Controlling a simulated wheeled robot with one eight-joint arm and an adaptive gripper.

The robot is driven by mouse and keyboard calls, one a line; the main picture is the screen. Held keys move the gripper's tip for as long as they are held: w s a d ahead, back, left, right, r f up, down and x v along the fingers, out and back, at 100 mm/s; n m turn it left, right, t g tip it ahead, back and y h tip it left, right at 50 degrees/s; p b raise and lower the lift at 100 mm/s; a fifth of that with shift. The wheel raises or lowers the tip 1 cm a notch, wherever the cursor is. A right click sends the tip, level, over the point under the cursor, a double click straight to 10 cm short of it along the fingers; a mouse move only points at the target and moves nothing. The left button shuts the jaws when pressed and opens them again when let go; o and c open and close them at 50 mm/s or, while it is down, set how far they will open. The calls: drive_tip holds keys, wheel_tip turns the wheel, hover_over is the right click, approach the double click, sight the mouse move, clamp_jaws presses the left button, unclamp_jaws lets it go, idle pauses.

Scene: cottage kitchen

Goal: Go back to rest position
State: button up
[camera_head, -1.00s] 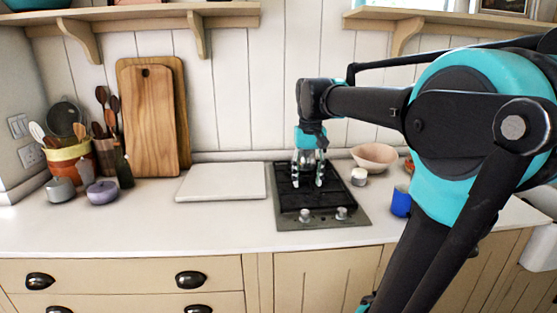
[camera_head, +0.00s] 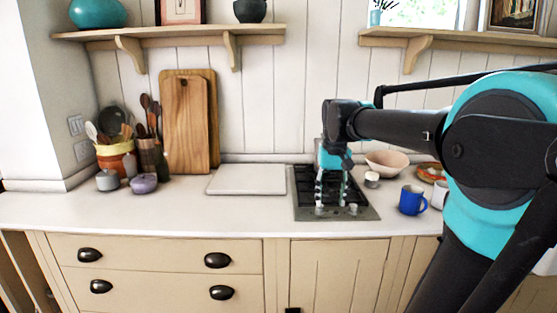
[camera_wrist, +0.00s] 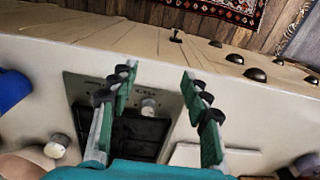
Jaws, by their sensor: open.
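My gripper (camera_head: 331,203) hangs fingers-down over the front part of the black stove (camera_head: 303,183) in the head view. In the wrist view my gripper (camera_wrist: 158,92) shows two fingers spread wide, with nothing between them. The stove's front strip with a knob (camera_wrist: 149,107) shows between and below the fingertips. My arm reaches in from the right and hides part of the wall and the counter's right end.
A blue mug (camera_head: 411,201), a small white jar (camera_head: 371,180) and a pink bowl (camera_head: 386,163) stand right of the stove. A white board (camera_head: 247,180) lies to its left. Wooden cutting boards (camera_head: 186,125) lean on the wall. The counter front (camera_head: 200,213) is clear.

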drive_tip(key=s+d+f+t, duration=0.2)
drive_tip(key=s+f, duration=0.5)
drive_tip(key=f, duration=0.5)
drive_tip(key=s+d+f+t, duration=0.1)
drive_tip(key=s+f+t, duration=0.1)
drive_tip(key=s+f, duration=0.5)
wheel_tip(320, 180, down, 5)
drive_tip(key=shift+d+r, duration=0.1)
drive_tip(key=shift+d, duration=0.3)
drive_tip(key=shift+w, duration=0.1)
